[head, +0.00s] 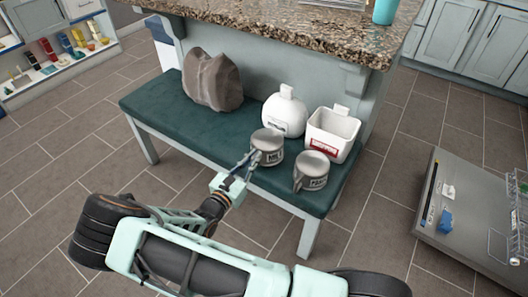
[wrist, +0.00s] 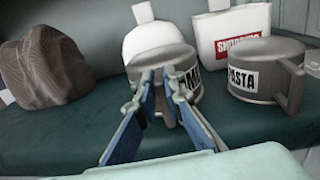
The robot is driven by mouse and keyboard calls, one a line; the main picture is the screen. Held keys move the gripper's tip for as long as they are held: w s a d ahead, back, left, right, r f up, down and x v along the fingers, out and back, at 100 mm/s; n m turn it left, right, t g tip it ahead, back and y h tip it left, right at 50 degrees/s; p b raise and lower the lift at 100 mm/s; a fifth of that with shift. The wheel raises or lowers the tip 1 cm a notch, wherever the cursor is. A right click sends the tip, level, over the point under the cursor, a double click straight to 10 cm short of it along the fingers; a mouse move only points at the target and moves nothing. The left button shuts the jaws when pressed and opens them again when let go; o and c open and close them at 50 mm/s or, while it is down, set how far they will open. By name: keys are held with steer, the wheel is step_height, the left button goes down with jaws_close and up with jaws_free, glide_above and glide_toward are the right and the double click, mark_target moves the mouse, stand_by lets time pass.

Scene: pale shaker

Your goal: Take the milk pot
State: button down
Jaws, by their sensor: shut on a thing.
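The milk pot (head: 268,143) is a grey lidded pot with a white label, standing upright on the green bench. It also shows in the wrist view (wrist: 168,57), with part of its label hidden behind my fingers. My gripper (head: 249,160) is at the pot's near left side, shut on it. In the wrist view my gripper (wrist: 160,82) has its blue-padded fingers close together at the pot's front, seemingly on its handle; the exact contact is hidden. The pot appears to rest on the bench.
A similar pasta pot (head: 312,170) stands close on the right. Behind are a white bottle-shaped container (head: 284,113) and a white shopping bin (head: 331,133). A brown sack (head: 212,80) is at the left of the bench (head: 160,112). A granite counter (head: 270,20) overhangs behind.

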steer(key=shift+r+p, duration=1.25)
steer(key=shift+r, duration=0.45)
